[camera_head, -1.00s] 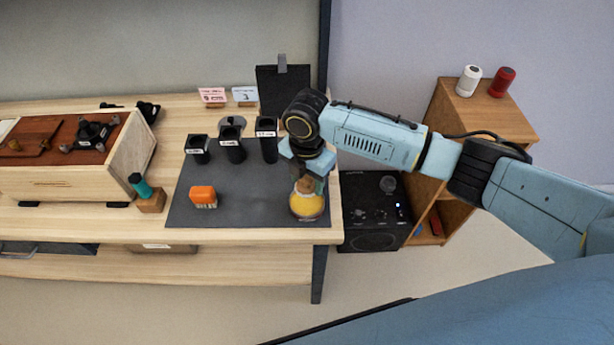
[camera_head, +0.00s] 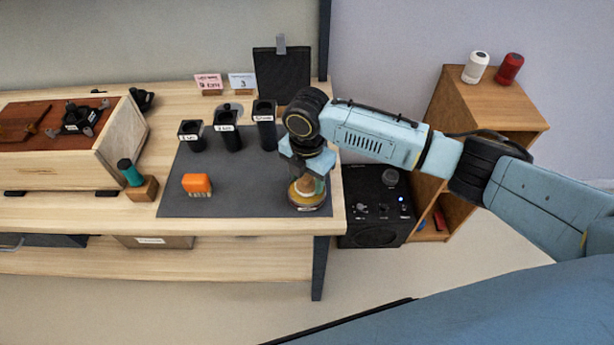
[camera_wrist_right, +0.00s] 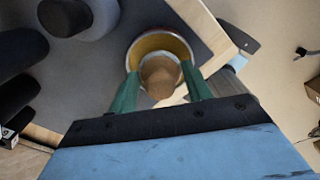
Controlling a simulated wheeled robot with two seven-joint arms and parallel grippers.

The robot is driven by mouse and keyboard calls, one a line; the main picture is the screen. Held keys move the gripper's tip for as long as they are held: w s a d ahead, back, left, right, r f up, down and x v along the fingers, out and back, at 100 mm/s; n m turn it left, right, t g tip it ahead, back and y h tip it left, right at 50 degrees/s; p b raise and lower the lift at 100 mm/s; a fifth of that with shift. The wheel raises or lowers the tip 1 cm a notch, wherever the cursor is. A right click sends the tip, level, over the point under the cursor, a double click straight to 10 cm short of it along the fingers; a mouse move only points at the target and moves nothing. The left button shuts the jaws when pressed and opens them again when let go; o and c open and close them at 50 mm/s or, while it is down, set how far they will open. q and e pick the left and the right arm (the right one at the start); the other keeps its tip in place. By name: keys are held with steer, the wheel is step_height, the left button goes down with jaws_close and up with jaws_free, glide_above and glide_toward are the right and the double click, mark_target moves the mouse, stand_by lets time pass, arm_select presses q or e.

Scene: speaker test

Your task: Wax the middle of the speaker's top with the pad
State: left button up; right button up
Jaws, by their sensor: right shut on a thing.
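My right gripper (camera_head: 307,175) is shut on the brown knob of the pad (camera_head: 307,187) at the right end of the grey mat. The pad is at a round tin (camera_head: 310,205) with yellow wax. In the right wrist view the green fingers (camera_wrist_right: 160,75) flank the brown pad (camera_wrist_right: 160,78), and the tin's rim (camera_wrist_right: 186,42) shows around it. Whether the pad touches the wax is hard to tell. My left gripper is not in view.
On the grey mat (camera_head: 250,190) stand an orange block (camera_head: 197,184) and several black holders (camera_head: 227,135). A teal-handled tool (camera_head: 130,172) in a wooden block stands by the box. Black items (camera_head: 80,118) sit on the box's top. A black unit (camera_head: 375,215) stands right of the bench.

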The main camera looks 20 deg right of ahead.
mark_target(307, 176)
steer(key=shift+f, duration=0.5)
stand_by(0.7)
steer(key=shift+s+f, duration=0.1)
steer(key=shift+f, duration=0.05)
stand_by(1.8)
step_height(307, 176, up, 7)
steer(key=p, duration=0.8)
stand_by(0.9)
